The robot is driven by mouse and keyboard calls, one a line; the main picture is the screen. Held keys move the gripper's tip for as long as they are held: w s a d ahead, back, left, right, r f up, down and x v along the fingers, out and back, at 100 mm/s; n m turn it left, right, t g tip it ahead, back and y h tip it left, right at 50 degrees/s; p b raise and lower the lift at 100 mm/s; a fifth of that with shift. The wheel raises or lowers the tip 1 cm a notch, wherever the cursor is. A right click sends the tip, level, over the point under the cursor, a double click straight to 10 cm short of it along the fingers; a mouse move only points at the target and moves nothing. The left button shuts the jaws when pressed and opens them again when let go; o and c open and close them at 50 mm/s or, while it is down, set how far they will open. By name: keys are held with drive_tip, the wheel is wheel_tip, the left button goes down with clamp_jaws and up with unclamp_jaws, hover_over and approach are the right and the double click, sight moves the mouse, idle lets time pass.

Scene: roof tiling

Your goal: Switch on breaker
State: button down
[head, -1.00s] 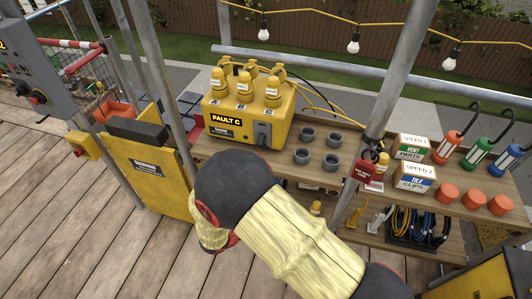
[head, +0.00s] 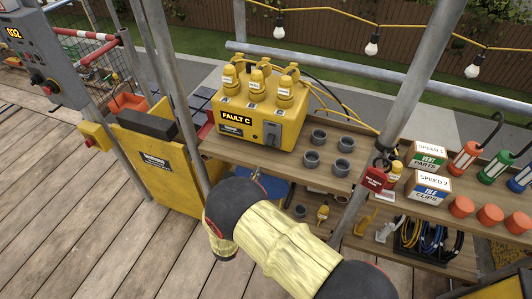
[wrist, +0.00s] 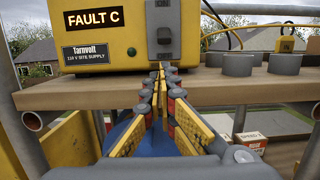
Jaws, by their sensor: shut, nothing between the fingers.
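The yellow supply box (head: 238,117) labelled FAULT C stands on the wooden shelf, with several yellow plugs on top. Its grey breaker (head: 271,134) is on the front right. In the wrist view the breaker (wrist: 163,28) has a dark lever in its middle; I cannot tell its on or off position for sure. My gripper (wrist: 161,70) is shut and empty, its fingertips just below the breaker and near the box's lower front edge. I cannot tell whether they touch it. In the head view my arm hides most of the gripper.
Grey cups (head: 319,137) stand right of the box, with Speed boxes (head: 431,156), lamps and orange caps beyond. A metal pole (head: 403,110) with a red tag (head: 375,179) rises in front of the shelf. A yellow cabinet (head: 152,175) stands left. The shelf's front edge (wrist: 100,96) lies under my fingers.

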sight(266, 159)
drive_tip(key=b+x, duration=0.3)
drive_tip(key=x, duration=0.7)
idle(0.4)
drive_tip(key=shift+s+r+g+p, duration=0.15)
drive_tip(key=shift+g+p, duration=0.25)
drive_tip(key=shift+p, duration=0.35)
